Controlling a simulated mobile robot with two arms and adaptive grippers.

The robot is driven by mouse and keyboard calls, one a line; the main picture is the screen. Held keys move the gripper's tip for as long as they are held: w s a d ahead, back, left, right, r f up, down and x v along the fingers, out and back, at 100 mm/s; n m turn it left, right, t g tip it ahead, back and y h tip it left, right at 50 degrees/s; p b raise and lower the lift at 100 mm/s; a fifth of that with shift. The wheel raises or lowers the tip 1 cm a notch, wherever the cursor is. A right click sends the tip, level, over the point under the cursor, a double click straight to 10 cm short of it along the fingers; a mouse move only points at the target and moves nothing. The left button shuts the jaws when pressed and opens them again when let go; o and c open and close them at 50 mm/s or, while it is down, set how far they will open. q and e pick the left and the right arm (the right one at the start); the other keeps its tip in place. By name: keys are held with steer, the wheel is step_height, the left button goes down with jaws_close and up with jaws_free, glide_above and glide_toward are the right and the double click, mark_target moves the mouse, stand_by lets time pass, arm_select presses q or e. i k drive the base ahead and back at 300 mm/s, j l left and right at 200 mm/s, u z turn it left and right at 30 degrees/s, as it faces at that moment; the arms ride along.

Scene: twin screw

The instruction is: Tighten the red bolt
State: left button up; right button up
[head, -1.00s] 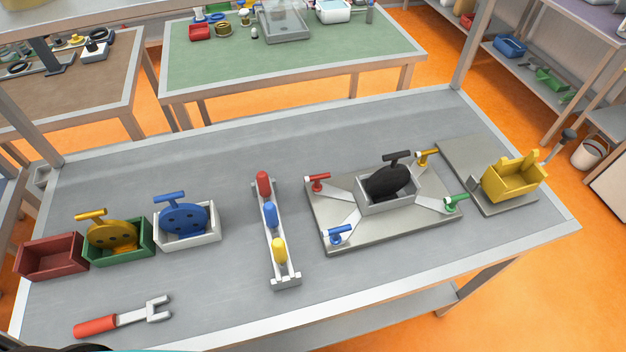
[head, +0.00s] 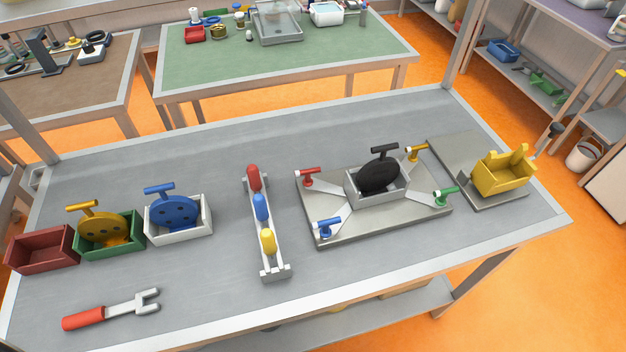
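The red bolt (head: 309,175) stands at the back left corner of a grey metal plate (head: 335,234) on the workbench. Blue (head: 327,228), yellow (head: 416,152) and green (head: 444,196) bolts stand at the other corners. A grey box (head: 377,193) with a black disc and handle (head: 380,172) sits at the plate's middle. A wrench with a red handle (head: 84,317) and an open grey fork end lies flat at the front left of the bench. Neither of my grippers is in view.
A rack (head: 276,271) with red, blue and yellow handles stands left of the plate. Red (head: 42,250), green (head: 108,245) and white (head: 178,228) boxes line the left side. A yellow box (head: 501,176) is at right. The bench's back strip is clear.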

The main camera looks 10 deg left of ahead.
mark_target(307, 182)
steer(key=k+l+z, duration=0.1)
steer(key=k+l, duration=0.15)
steer(key=k+l+z, duration=0.1)
steer(key=k+l, duration=0.15)
steer(key=l, duration=0.15)
steer(key=k+l, duration=0.2)
steer(key=l, duration=0.15)
steer(key=z, duration=0.05)
